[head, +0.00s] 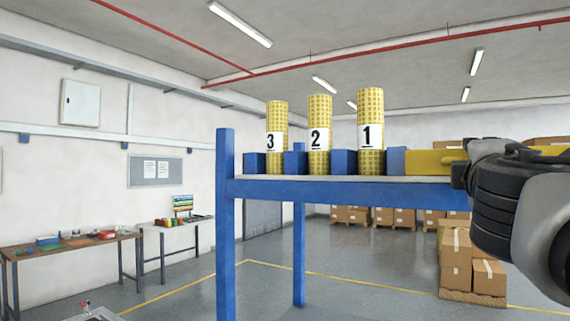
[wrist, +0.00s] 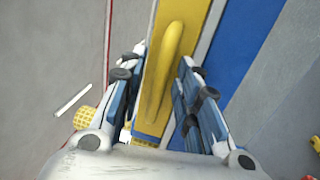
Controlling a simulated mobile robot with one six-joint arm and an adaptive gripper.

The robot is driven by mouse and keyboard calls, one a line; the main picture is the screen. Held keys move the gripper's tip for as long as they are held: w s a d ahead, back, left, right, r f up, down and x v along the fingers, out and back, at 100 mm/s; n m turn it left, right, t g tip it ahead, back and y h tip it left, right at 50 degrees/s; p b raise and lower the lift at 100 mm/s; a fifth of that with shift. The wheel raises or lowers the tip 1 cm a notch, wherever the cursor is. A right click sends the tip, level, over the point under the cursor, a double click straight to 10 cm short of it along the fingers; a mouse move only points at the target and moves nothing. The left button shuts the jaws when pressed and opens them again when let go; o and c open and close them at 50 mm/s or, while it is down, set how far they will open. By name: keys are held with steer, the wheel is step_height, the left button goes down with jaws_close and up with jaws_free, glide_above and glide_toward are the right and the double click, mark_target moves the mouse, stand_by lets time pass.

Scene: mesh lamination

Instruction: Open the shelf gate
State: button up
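The yellow shelf gate (head: 428,162) is at the right end of the blue shelf (head: 330,189), partly hidden by my arm. In the wrist view, the yellow gate panel (wrist: 197,15) runs down the middle with a raised yellow handle (wrist: 171,50) on it. My gripper (wrist: 164,58) is open, with one finger on each side of the handle. Gaps show between the fingers and the handle. In the head view, my gripper (head: 464,172) is at the gate, seen from the side, and its fingertips are mostly hidden.
Yellow mesh rolls labelled 3 (head: 277,118), 2 (head: 319,112) and 1 (head: 370,108) stand upright on the shelf between blue blocks (head: 343,162). Stacked cartons (head: 456,262) stand on the floor behind. Workbenches (head: 70,245) line the left wall.

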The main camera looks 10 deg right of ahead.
steer(key=shift+s, duration=0.1)
steer(key=v, duration=1.2)
steer(key=shift+f, duration=0.1)
